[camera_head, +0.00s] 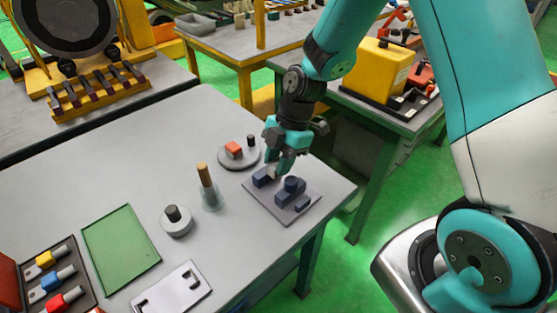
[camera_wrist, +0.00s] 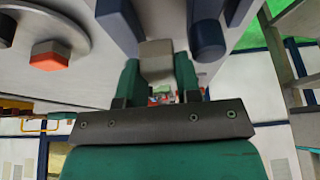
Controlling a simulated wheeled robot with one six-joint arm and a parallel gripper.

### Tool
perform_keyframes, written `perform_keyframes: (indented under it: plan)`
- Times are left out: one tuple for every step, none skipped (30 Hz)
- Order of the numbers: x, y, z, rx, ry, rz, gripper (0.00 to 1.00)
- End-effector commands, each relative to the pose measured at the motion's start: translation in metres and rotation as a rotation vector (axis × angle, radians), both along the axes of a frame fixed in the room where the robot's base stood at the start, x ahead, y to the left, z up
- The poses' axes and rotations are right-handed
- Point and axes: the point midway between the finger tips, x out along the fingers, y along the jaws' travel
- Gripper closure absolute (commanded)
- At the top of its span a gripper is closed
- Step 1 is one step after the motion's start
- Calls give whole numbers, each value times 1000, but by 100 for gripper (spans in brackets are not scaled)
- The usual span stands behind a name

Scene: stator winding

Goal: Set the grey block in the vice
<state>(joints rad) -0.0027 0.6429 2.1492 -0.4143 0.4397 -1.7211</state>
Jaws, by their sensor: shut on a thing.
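The grey block (camera_wrist: 157,58) is held between the two green fingertips of my gripper (camera_wrist: 158,76) in the wrist view. In the head view my gripper (camera_head: 280,168) points down over the vice (camera_head: 276,209), a grey plate with dark blue parts near the table's right corner. One blue jaw (camera_wrist: 116,18) shows left of the block and another blue part (camera_wrist: 207,38) right of it, with a gap on the right. I cannot tell whether the block touches the vice. My fingers hide most of the block in the head view.
A round plate with a red hexagonal piece (camera_head: 234,149) and a dark peg stands just behind and left of the vice. A wooden-handled brush or tool (camera_head: 206,182) in a clear cup, a round grey piece (camera_head: 176,222) and a green mat (camera_head: 120,250) lie further left.

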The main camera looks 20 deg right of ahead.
Motion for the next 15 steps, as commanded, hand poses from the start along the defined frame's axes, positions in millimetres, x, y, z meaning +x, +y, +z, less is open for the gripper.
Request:
perform_keyframes:
  plan:
    - [0, 0, -1, 0, 0, 0, 92]
    - [0, 0, -1, 0, 0, 0, 92]
    - [0, 0, -2, 0, 0, 0, 92]
    - [0, 0, -3, 0, 0, 0, 92]
    - [0, 0, -4, 0, 0, 0, 92]
    - [0, 0, -5, 0, 0, 0, 92]
    - [0, 0, -6, 0, 0, 0, 92]
    - [0, 0, -7, 0, 0, 0, 92]
    - [0, 0, -9, 0, 0, 0, 92]
    - [0, 0, -10, 0, 0, 0, 92]
    - [0, 0, -11, 0, 0, 0, 92]
    - [0, 0, -12, 0, 0, 0, 92]
    - [0, 0, -13, 0, 0, 0, 92]
    - [0, 0, -14, 0, 0, 0, 92]
    - [0, 0, -15, 0, 0, 0, 92]
